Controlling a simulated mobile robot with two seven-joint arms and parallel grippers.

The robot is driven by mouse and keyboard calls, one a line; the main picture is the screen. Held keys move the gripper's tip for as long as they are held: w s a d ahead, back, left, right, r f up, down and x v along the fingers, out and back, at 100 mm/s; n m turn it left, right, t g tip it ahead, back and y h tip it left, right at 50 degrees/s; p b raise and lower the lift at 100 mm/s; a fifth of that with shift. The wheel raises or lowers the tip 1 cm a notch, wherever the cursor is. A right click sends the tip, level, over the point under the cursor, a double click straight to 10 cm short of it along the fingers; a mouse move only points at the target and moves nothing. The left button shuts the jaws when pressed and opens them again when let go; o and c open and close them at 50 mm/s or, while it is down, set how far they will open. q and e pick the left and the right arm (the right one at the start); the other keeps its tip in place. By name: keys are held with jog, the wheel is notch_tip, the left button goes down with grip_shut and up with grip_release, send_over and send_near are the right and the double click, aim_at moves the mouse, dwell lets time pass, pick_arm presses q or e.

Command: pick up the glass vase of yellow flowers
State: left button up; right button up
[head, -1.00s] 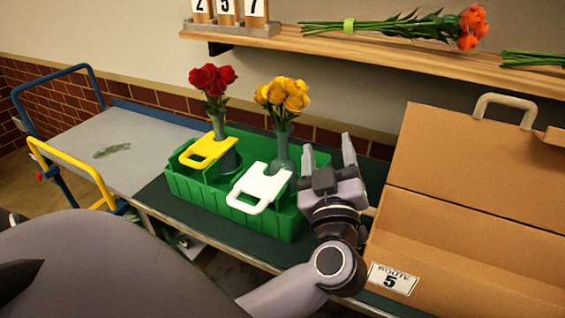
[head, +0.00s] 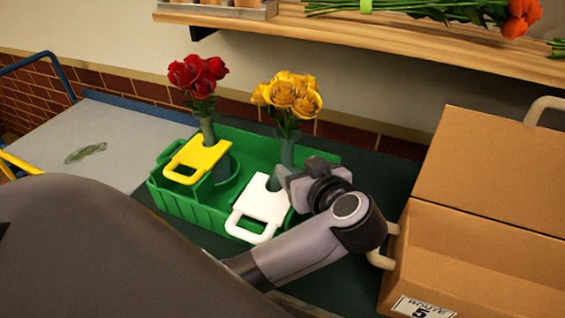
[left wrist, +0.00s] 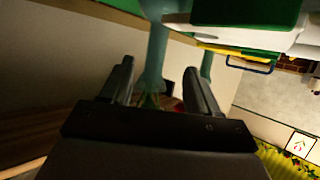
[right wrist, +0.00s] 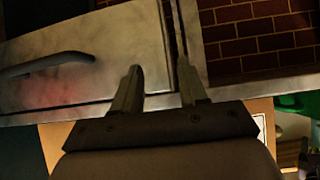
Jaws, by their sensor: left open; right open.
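The glass vase (head: 286,152) of yellow flowers (head: 289,97) stands upright in the right part of a green crate (head: 205,212). Its lower part is hidden by a white-handled plate (head: 262,208) and my gripper. My left gripper (head: 287,182) is open, just right of the vase and turned toward it. In the left wrist view the teal glass vase (left wrist: 153,60) appears inverted, between the open fingers (left wrist: 160,85); I cannot tell whether they touch it. My right gripper (right wrist: 158,82) is open and empty in its wrist view, with a grey handled panel beyond it.
A second vase (head: 208,130) with red flowers (head: 197,74) stands left in the crate, by a yellow-handled plate (head: 198,156). A cardboard box (head: 480,262) stands on the right. A wooden shelf (head: 400,42) with orange flowers is above. A grey surface (head: 110,140) lies left.

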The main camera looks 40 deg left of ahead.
aim_at(290, 155)
pick_arm(q)
jog(key=shift+w+r+x, duration=0.1)
jog(key=shift+r+x, duration=0.05)
jog(key=shift+x, duration=1.65)
jog(key=shift+w+r+x, duration=0.1)
jog(key=shift+w+x, duration=0.05)
jog(key=shift+x, duration=1.65)
jog(key=shift+d, duration=0.1)
grip_shut()
jog(key=shift+r, duration=0.1)
